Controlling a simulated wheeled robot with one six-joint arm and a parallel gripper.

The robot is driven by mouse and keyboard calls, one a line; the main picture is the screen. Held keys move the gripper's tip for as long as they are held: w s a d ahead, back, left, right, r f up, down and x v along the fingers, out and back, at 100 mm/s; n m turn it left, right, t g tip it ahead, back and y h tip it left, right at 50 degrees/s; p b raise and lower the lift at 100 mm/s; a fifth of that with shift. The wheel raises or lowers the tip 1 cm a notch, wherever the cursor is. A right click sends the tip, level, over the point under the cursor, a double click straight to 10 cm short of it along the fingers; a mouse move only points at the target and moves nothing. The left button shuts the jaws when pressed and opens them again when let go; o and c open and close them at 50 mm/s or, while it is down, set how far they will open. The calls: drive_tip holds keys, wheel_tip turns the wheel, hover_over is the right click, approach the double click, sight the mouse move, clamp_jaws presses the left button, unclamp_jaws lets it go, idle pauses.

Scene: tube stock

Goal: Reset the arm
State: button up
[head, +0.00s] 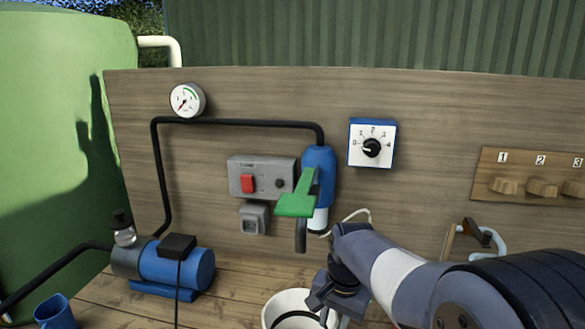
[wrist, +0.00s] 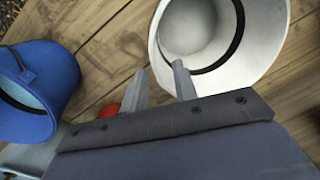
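My arm reaches in from the lower right in the head view. My gripper (head: 330,303) hangs low at its end, beside and partly in front of a white bucket. A blue cup-like container (wrist: 45,105) is at the left of the wrist view. A small red thing (wrist: 109,110) is partly hidden behind the left finger.
A wooden panel (head: 430,110) stands behind, with a green-handled blue valve (head: 319,165), a dial (head: 371,148), a switch box (head: 262,176) and wooden knobs (head: 541,187). A blue pump (head: 175,265) and blue cup (head: 55,312) are left. Planks between pump and bucket look mostly clear.

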drive_tip(key=f, duration=0.5)
drive_tip(key=shift+a+f, duration=0.2)
drive_tip(key=shift+f, duration=0.1)
drive_tip(key=r, duration=0.1)
drive_tip(key=r+p, duration=0.1)
drive_tip(key=shift+w+r, duration=0.2)
drive_tip(key=shift+r, duration=0.1)
drive_tip(key=shift+s+a+r, duration=0.1)
drive_tip(key=shift+s+a, duration=0.1)
drive_tip(key=shift+s, duration=1.05)
drive_tip(key=shift+r, duration=0.1)
